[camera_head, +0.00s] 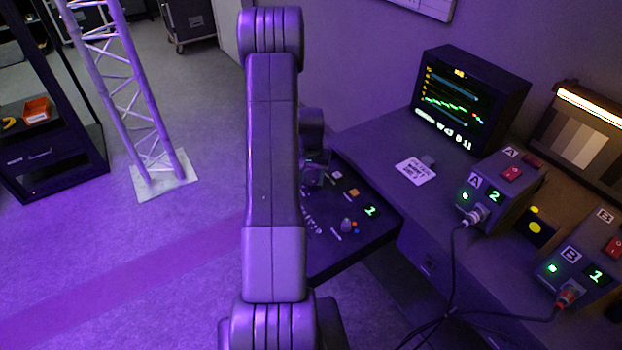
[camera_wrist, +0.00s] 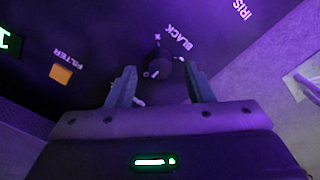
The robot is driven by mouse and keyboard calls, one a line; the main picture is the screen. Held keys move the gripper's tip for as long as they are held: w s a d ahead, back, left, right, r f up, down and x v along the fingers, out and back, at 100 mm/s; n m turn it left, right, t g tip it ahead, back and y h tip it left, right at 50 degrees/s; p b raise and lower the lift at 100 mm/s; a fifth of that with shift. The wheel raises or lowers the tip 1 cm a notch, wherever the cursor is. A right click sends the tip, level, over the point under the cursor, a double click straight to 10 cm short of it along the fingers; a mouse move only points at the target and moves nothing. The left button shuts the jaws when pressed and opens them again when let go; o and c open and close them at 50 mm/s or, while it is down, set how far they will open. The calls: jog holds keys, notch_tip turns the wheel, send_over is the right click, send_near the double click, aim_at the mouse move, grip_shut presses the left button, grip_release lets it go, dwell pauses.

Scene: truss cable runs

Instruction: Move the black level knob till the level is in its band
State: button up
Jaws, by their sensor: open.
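The black level knob (camera_wrist: 158,68) shows in the wrist view beside the white word BLACK, a dark round knob on the dark control panel (camera_head: 325,255). My gripper (camera_wrist: 160,76) is open, one finger on each side of the knob; I cannot tell whether either finger touches it. In the head view my arm hides the knob and most of my gripper. The monitor (camera_head: 460,100) shows a stepped trace in green, yellow and red with blue horizontal lines. White figures at its bottom seem to read W 43 B 11.
An orange FILTER button (camera_wrist: 61,74) lies left of my gripper. A grey knob (camera_head: 347,225) stands on the panel's right part. Boxes A (camera_head: 490,195) and B (camera_head: 580,265) with cables stand on the desk at right. A truss tower (camera_head: 125,90) stands at left on open floor.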

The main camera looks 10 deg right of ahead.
jog(key=shift+f, duration=0.9)
jog(key=c, duration=1)
jog(key=shift+f+n+b, duration=0.2)
jog(key=shift+n+b, duration=0.7)
jog(key=shift+b, duration=0.15)
jog(key=shift+r+n+b, duration=0.25)
jog(key=shift+n+b, duration=0.4)
jog(key=shift+n, duration=0.65)
jog(key=o, duration=1)
